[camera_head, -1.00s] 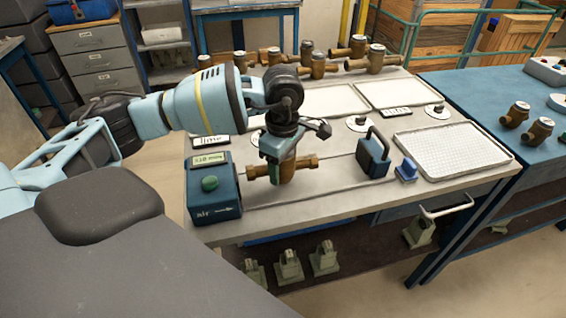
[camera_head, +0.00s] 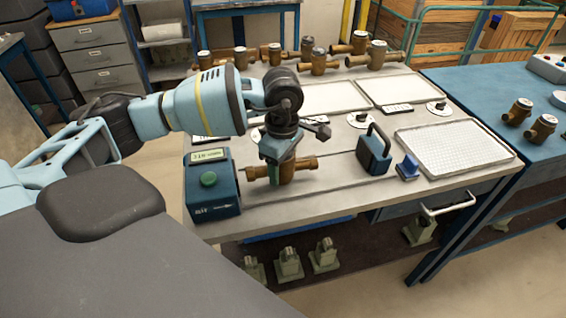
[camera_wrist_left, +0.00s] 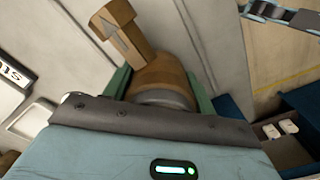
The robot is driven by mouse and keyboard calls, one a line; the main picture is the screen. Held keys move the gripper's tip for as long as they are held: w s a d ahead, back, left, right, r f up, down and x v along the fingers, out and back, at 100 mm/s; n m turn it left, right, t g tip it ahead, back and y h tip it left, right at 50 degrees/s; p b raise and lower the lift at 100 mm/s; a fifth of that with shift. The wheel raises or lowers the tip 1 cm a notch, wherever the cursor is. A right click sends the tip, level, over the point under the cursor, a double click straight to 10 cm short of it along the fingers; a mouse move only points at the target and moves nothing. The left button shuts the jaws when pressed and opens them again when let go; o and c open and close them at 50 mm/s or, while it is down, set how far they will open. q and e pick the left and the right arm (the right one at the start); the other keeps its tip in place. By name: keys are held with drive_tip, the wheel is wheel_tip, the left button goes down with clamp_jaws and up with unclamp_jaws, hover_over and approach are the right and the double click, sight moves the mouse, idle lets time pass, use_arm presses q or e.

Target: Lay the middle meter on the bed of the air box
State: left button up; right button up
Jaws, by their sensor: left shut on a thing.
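My left gripper (camera_head: 283,165) is shut on a brass meter (camera_head: 306,164) and holds it level, with its pipe ends sticking out on both sides. The blue air box (camera_head: 212,195), with a green button and a small display, stands just left of the meter. The meter's left end is close to the box; I cannot tell if they touch, or if the meter rests on the bed below it. In the left wrist view the meter (camera_wrist_left: 158,76) sits between the fingers, with an arrow on its pipe end. My right gripper is not in view.
A dark blue block with a handle (camera_head: 374,151) and a small blue piece (camera_head: 407,167) stand to the right. A white mesh tray (camera_head: 490,163) lies beyond them. Several brass meters (camera_head: 318,62) stand along the back. The bench front (camera_head: 310,205) is clear.

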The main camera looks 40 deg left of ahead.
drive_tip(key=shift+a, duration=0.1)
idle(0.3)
use_arm(q)
drive_tip(key=o, duration=2)
drive_tip(key=shift+f, duration=0.2)
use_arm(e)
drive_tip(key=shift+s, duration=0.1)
use_arm(q)
drive_tip(key=shift+r, duration=0.15)
drive_tip(key=shift+r+p, duration=1.35)
drive_tip(key=shift+r, duration=2.1)
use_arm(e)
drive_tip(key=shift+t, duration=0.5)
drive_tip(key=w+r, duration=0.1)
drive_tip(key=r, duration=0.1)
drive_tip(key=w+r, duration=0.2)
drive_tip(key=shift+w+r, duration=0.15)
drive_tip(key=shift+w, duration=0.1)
